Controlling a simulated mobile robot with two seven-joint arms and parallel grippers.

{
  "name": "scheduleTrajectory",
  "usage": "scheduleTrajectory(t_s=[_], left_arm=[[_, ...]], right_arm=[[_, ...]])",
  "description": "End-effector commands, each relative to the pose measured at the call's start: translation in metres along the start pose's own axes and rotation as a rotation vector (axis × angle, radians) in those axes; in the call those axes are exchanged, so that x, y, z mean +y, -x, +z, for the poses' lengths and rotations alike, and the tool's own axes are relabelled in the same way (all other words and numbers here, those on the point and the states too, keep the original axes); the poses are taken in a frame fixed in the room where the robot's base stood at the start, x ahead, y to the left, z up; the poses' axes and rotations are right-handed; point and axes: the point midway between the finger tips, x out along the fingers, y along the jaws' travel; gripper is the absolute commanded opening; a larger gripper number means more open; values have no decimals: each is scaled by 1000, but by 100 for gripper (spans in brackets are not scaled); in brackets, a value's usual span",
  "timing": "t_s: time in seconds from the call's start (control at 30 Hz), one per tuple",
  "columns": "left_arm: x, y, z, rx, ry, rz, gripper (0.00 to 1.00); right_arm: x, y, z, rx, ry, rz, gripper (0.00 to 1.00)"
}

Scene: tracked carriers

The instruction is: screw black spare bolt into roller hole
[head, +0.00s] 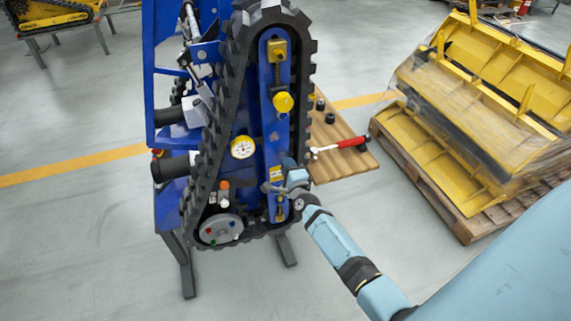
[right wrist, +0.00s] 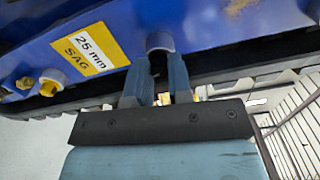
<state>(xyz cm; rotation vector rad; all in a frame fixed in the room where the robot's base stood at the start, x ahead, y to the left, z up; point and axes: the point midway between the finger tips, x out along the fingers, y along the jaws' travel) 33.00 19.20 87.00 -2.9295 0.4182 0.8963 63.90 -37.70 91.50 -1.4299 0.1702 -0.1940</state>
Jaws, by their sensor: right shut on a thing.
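My right gripper (head: 272,187) is at the lower part of this frame, beside a small yellow label. In the right wrist view, my right gripper (right wrist: 164,72) is shut on a dark piece, which I take as the black spare bolt (right wrist: 158,64). It is mostly hidden between the fingers. The fingertips are close against a grey round part (right wrist: 160,42) on the frame's edge. The roller hole itself and how deep the bolt sits cannot be seen. My left gripper is not in view.
A pallet (head: 455,222) with yellow parts stands at the right. A yellow dial (head: 242,147) sits left of the frame. A "25 mm SAG" label (right wrist: 90,48) is near the fingers.

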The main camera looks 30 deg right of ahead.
Motion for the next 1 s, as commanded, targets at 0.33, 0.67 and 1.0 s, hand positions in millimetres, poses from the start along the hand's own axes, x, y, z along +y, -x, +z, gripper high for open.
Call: scheduleTrajectory(t_s=[0.33, 0.67, 1.0], left_arm=[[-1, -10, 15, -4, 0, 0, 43], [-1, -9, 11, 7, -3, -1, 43], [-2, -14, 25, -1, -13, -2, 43]], right_arm=[[-1, 0, 0, 1, -276, -2, 47], [0, 0, 0, 0, -272, 0, 49], [2, 58, -1, 2, -274, 1, 49]])
